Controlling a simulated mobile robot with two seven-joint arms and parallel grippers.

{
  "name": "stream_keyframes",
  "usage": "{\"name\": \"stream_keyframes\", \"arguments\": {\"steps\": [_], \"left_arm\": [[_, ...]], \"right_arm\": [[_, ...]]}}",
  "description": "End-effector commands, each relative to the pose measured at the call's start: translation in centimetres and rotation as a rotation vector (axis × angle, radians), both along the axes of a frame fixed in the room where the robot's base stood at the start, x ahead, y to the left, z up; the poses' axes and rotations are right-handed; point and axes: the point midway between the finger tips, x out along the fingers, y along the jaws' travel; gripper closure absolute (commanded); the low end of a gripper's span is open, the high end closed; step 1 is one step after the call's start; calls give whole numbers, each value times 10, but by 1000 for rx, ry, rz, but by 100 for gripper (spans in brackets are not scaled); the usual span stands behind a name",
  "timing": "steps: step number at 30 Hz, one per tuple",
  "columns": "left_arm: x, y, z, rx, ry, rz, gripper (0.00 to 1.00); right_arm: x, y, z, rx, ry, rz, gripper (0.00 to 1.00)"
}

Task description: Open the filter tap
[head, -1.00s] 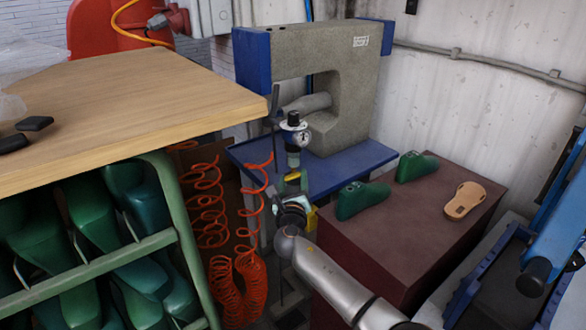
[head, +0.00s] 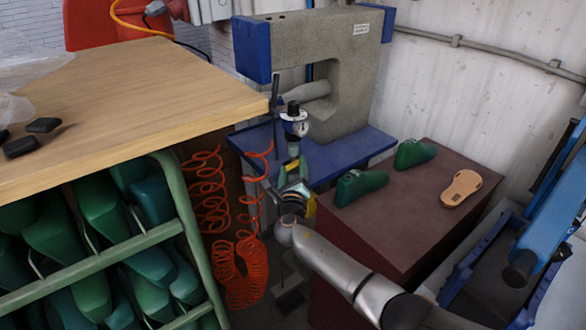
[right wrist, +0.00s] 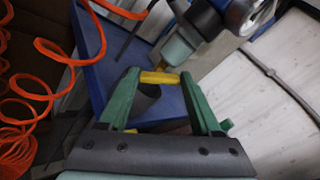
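The filter unit (head: 294,124), with a black knob and a round gauge, hangs in front of the blue press table in the head view. Its pale bowl also shows in the right wrist view (right wrist: 178,48). A yellow tap lever (right wrist: 160,78) lies below the bowl, across the space between the fingertips of my right gripper (right wrist: 160,82). The green fingers stand apart, one on each side of the lever; I cannot tell whether either touches it. In the head view my right gripper (head: 291,172) is just below the filter, its tips partly hidden. My left gripper is not in view.
Coiled orange hose (head: 240,270) hangs left of my right gripper. A wooden bench (head: 130,100) and a green rack (head: 178,215) of shoe lasts stand at left. The grey press (head: 330,60) is behind. A brown box (head: 415,215) with green lasts and a sole stands at right.

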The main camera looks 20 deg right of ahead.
Motion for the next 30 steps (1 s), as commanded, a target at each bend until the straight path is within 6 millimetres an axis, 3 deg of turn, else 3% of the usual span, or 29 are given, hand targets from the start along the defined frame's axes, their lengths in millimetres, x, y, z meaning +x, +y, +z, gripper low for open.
{"name": "stream_keyframes", "arguments": {"steps": [6, 17, 23, 30], "left_arm": [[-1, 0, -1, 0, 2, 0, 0], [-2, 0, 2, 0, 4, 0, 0], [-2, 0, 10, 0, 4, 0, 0], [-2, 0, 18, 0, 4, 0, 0]], "right_arm": [[0, 0, 0, 1, 0, 0, 10], [-6, 2, 0, 2, 0, 2, 10], [-31, 11, 1, 4, 2, 4, 10], [-74, 25, 0, 4, 1, 2, 10]]}}
